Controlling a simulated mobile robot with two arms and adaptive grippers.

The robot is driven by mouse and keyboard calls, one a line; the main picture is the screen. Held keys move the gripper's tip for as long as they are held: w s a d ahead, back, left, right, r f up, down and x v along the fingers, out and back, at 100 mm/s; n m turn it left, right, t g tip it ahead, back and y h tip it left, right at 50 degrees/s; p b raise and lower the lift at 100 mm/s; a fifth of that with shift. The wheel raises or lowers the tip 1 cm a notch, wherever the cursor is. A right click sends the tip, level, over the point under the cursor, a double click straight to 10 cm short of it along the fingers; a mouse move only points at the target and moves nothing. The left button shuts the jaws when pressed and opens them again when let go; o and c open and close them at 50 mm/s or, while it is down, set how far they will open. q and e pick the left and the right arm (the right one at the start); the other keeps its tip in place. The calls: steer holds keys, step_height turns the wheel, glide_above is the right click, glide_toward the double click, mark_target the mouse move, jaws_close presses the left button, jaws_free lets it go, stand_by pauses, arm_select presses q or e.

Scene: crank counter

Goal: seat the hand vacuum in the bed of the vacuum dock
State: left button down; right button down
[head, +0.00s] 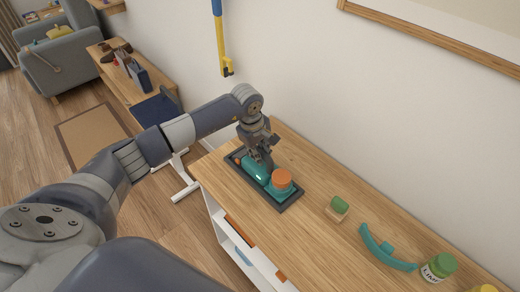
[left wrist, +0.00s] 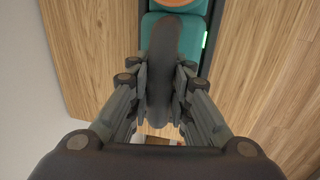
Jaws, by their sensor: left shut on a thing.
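The hand vacuum (head: 279,190) is teal with an orange round part on top. It lies lengthwise within the outline of the dark, flat vacuum dock (head: 284,208) on the wooden counter. My left gripper (head: 260,158) comes down from above at its far-left end. In the left wrist view, the left gripper (left wrist: 160,85) is shut on the vacuum's dark handle (left wrist: 160,55), with fingers on both sides. The vacuum's teal body shows above the handle there, beside a dark dock edge (left wrist: 222,22). I cannot tell whether its underside touches the bed. My right gripper is out of view.
To the right on the counter (head: 330,180) are a green-and-tan block (head: 338,208), a teal curved handle (head: 385,250) and a green lime jar (head: 438,268). The wall runs behind. Bare wood surrounds the dock. A blue-and-yellow pole (head: 220,40) hangs on the wall.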

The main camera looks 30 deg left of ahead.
mark_target(255, 167)
arm_select(q)
steer(key=c, duration=1.5)
jaws_free()
steer(key=shift+o, duration=0.2)
steer(key=shift+s+r, duration=0.1)
steer(key=shift+r, duration=0.1)
steer(key=shift+r, duration=0.35)
step_height(255, 167, up, 11)
steer(key=s+b, duration=0.2)
steer(key=b, duration=0.1)
steer(key=shift+a, duration=0.35)
steer(key=shift+f, duration=0.1)
